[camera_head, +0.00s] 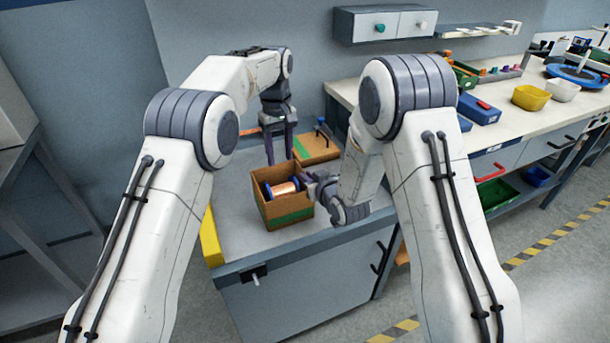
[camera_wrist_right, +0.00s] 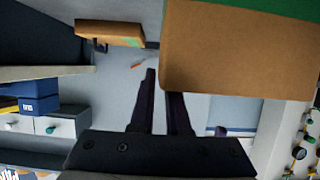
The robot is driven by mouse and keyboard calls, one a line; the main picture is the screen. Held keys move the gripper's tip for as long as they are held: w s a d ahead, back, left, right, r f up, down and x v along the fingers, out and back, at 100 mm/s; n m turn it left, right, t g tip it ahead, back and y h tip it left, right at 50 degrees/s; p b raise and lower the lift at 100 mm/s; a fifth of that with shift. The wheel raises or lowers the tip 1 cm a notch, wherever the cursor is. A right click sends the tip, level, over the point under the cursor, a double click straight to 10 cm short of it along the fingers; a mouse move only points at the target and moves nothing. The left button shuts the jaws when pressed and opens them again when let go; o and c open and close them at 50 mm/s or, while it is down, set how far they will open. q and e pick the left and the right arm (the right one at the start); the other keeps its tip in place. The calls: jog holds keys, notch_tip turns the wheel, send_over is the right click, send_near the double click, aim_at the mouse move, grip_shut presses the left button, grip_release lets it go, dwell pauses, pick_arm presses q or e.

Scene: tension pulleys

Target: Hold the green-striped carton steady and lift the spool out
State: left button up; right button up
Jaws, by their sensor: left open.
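The green-striped carton (camera_head: 290,217) stands open on the bench, its green stripe low on the front. The spool (camera_head: 283,189), copper-coloured with blue flanges, lies inside it. My left gripper (camera_head: 281,150) is open and empty, fingers pointing down, just behind and above the carton. My right gripper (camera_head: 313,184) is at the carton's right rim. In the right wrist view the carton (camera_wrist_right: 235,55) fills the upper right. One finger of my right gripper (camera_wrist_right: 163,92) passes behind the carton's edge; the other shows beside it. Whether they clamp the wall is unclear.
A closed carton (camera_head: 318,148) with green tape lies behind, on the same bench (camera_head: 236,215). A yellow block (camera_head: 210,238) is at the bench's left edge. A long worktop (camera_head: 480,137) with bins and trays stands to the right. The bench's left part is clear.

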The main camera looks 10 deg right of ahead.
jog(key=shift+x, duration=1.25)
grip_shut()
